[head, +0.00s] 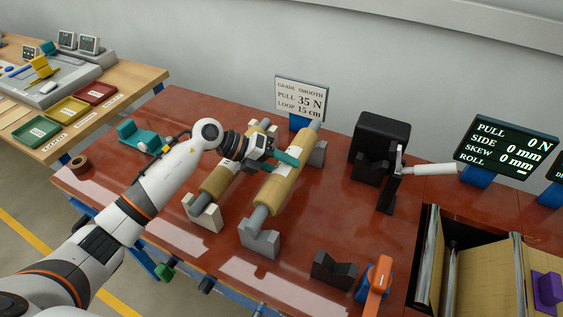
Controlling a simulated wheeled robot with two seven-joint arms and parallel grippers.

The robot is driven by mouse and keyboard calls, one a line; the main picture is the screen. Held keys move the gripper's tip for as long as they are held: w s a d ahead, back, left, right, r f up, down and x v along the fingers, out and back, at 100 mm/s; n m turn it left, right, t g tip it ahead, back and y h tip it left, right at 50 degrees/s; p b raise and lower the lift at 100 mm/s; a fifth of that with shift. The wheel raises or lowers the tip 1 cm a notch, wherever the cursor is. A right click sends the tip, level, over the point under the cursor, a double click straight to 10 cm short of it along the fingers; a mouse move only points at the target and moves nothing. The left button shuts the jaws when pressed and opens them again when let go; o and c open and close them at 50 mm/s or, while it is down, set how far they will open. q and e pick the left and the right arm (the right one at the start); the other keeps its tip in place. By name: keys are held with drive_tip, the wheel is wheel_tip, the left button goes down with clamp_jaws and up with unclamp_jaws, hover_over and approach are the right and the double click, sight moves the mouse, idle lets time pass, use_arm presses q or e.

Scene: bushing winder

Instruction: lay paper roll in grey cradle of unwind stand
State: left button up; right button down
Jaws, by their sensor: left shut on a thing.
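A tan paper roll (277,186) with grey shaft ends lies slanted at the middle of the table. My left gripper (288,158), with teal fingers, is shut on it near the middle of its length. The roll's near shaft end is at the notch of the near grey cradle block (260,243). Its far end is by the far grey block (318,153). I cannot tell whether the shaft touches the notches or hangs just above. A second tan roll (215,181) lies to the left, over a pale cradle block (205,217), partly hidden by my left arm. My right gripper is not in view.
A sign (300,95) stands behind the rolls. A black stand (381,138) with a white arm is to the right. A dark notched block (333,270) and an orange tool (377,287) are at the front right. The red table (355,225) is clear right of the roll.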

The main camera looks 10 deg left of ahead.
use_arm(q)
drive_tip(key=shift+f+b, duration=1.2)
drive_tip(key=shift+f, duration=0.65)
drive_tip(key=shift+f, duration=0.35)
drive_tip(key=o, duration=1.5)
drive_tip(key=shift+f, duration=0.2)
drive_tip(key=b+v, duration=0.4)
drive_tip(key=v, duration=0.8)
drive_tip(key=shift+r, duration=0.15)
drive_tip(key=shift+s, duration=0.1)
